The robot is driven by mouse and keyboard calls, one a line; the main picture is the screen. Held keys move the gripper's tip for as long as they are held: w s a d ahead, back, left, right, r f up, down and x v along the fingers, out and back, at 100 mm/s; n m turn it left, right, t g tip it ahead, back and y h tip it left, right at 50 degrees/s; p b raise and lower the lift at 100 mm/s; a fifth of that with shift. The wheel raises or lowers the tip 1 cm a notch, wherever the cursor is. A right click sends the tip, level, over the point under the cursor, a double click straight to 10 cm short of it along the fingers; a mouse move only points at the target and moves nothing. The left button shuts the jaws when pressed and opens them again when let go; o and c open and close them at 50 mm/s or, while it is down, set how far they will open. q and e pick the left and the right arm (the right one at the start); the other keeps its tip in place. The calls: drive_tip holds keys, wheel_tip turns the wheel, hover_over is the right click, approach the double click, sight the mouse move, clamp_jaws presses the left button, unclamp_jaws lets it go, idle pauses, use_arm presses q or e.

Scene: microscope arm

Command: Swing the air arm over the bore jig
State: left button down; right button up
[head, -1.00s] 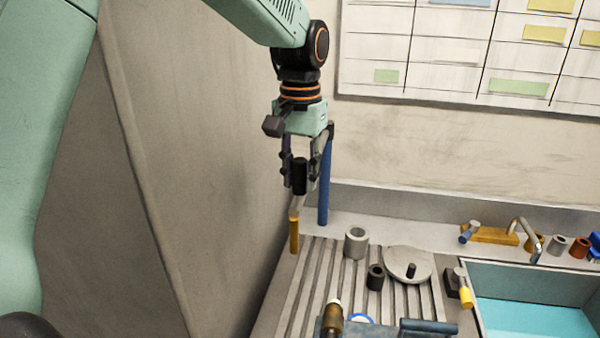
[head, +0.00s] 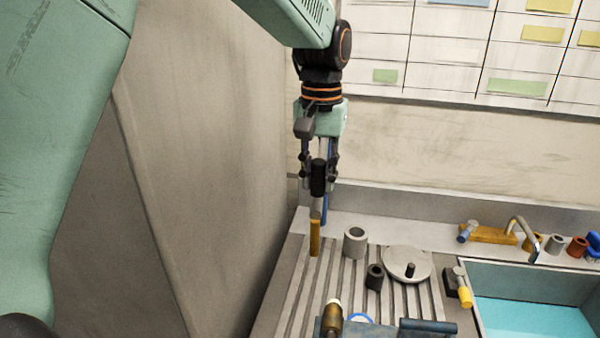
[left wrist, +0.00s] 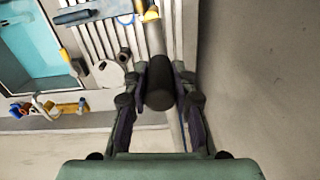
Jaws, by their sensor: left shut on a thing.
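My left gripper (head: 318,172) is shut on the black grip (head: 318,180) of the air arm. The grip also shows between the fingers in the left wrist view (left wrist: 160,88). A grey tube runs down from the grip to a yellow end piece (head: 314,238) over the left edge of the slotted bench. The air arm's blue post (head: 330,152) is mostly hidden behind the gripper. A grey hollow cylinder (head: 355,242) and a smaller dark one (head: 375,277) stand to the right; I cannot tell which is the bore jig. My right gripper is not in view.
A round grey plate with a black knob (head: 407,263) lies right of the cylinders. A blue-grey fixture with a brass piece (head: 333,318) is at the front. A blue-bottomed basin (head: 530,320) is at right. A wall panel stands close on the left.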

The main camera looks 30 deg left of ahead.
use_arm(q)
drive_tip(key=shift+n, duration=0.6)
drive_tip(key=d, duration=0.1)
drive_tip(key=w+d, duration=0.1)
drive_tip(key=d, duration=0.1)
drive_tip(key=shift+w+d, duration=0.3)
drive_tip(key=shift+d, duration=0.1)
drive_tip(key=shift+a, duration=0.1)
drive_tip(key=c, duration=1.4)
unclamp_jaws()
drive_tip(key=shift+s, duration=0.15)
drive_tip(key=o, duration=0.3)
drive_tip(key=shift+s+r, duration=0.1)
drive_tip(key=shift+w, duration=0.2)
